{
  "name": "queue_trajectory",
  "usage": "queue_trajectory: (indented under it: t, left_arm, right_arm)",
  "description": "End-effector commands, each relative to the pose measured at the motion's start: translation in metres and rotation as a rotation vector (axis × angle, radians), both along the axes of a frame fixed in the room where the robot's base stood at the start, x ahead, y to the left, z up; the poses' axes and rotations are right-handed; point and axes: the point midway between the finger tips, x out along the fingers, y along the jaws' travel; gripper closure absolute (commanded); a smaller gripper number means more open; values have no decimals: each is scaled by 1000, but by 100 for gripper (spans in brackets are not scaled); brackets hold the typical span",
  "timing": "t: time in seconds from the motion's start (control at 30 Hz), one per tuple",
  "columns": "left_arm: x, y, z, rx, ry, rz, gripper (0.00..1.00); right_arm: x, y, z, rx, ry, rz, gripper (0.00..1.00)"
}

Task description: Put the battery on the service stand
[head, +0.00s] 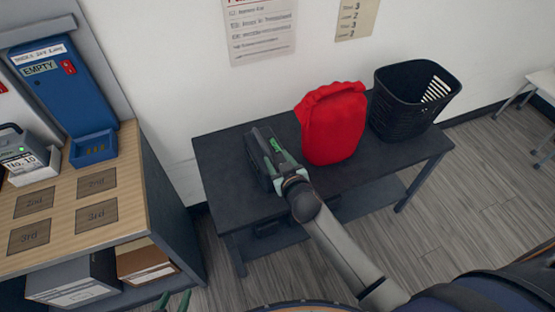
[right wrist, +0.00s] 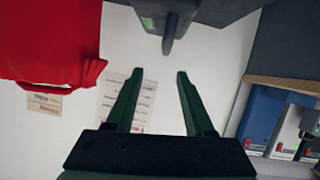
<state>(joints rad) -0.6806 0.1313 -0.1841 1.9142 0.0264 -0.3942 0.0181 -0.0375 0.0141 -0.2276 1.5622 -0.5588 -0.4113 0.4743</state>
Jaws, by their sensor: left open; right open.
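A dark battery-like block (head: 257,158) with a green light stands on the left part of the black table (head: 225,150). In the right wrist view, which looks upside down, the block's dark end (right wrist: 172,22) shows beyond the fingertips. My right gripper (head: 277,158) is at the block's right side in the head view. It is open, and in the right wrist view (right wrist: 160,72) nothing is between its fingers. My left gripper (head: 174,299) shows only as green fingers at the bottom edge; it is open. I cannot tell for sure which thing is the service stand.
A red bag (head: 333,125) stands close right of my right gripper, with a black basket (head: 412,100) beyond. The table's front right is clear.

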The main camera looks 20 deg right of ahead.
Motion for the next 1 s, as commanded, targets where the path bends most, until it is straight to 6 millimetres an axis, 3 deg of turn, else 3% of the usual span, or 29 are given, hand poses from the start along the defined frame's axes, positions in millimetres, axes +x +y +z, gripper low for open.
queue_trajectory:
  t: [0.07, 0.17, 0.27, 0.4, 0.5, 0.6, 0.73, 1.0]
  left_arm:
    - [0, 0, 1, 0, 0, 0, 48]
    - [0, 0, 1, 0, 0, 0, 48]
    - [0, 0, 1, 0, 0, 0, 48]
    - [0, 0, 1, 0, 0, 0, 48]
    - [0, 0, 1, 0, -1, 0, 48]
    - [0, 0, 1, 0, -1, 0, 48]
    - [0, 0, 1, 0, -1, 0, 48]
    - [1, 0, 1, 0, -1, 0, 48]
  right_arm:
    - [-3, -1, -2, 1, 6, 2, 47]
    - [-25, -3, -17, 10, 45, 11, 47]
    - [-68, -4, -43, 30, 118, 33, 47]
    - [-143, -5, -72, 70, 228, 75, 47]
    - [-188, -3, -82, 97, 293, 102, 47]
    - [-221, -1, -86, 120, 336, 123, 47]
    - [-241, 0, -87, 135, 363, 138, 47]
    - [-243, 1, -87, 137, 366, 140, 47]
